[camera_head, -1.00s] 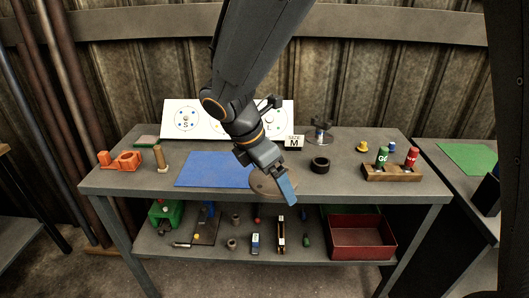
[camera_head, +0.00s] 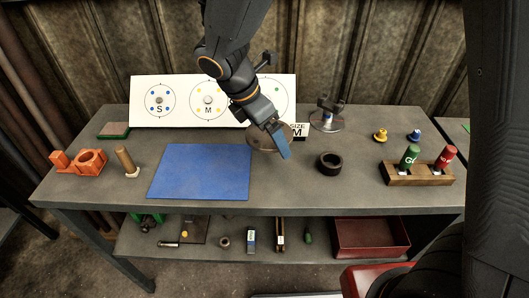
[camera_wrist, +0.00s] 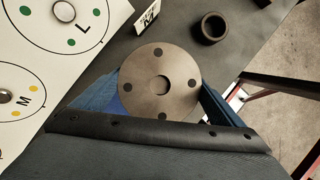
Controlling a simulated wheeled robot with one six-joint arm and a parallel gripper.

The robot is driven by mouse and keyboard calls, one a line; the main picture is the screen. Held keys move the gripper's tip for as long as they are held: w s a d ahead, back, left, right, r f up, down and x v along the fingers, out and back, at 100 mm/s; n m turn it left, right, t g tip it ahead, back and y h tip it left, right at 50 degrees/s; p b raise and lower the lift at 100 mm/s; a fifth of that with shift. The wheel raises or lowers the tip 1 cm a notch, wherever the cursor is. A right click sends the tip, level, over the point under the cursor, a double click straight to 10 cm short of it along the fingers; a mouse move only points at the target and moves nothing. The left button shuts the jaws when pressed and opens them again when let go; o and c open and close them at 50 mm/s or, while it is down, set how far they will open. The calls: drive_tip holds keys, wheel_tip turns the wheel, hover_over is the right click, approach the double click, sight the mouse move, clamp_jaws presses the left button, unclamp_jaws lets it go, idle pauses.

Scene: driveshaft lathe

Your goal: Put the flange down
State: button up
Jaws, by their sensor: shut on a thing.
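The flange is a brown-grey disc with a centre hole and several dark bolt holes. In the wrist view the flange (camera_wrist: 142,92) sits between the blue fingers of my gripper (camera_wrist: 162,98), face toward the camera. In the head view the flange (camera_head: 260,141) shows beside the blue finger of my gripper (camera_head: 272,138), above the back-middle of the bench, right of the blue mat (camera_head: 200,172). My gripper is shut on the flange. Whether the flange touches the bench cannot be told.
A white board (camera_head: 178,84) with S, M and L circles stands behind. A "SIZE M" sign (camera_head: 299,130), a black ring (camera_head: 328,163), a round clear-based stand (camera_head: 326,122) and a wooden holder (camera_head: 418,180) are to the right. Orange part (camera_head: 82,161) at left. The blue mat is bare.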

drive_tip(key=shift+a+f+p, duration=0.1)
drive_tip(key=shift+f+p, duration=0.3)
drive_tip(key=shift+f, duration=3.15)
drive_tip(key=shift+f, duration=0.1)
drive_tip(key=o, duration=1.6)
drive_tip(key=shift+s, duration=0.1)
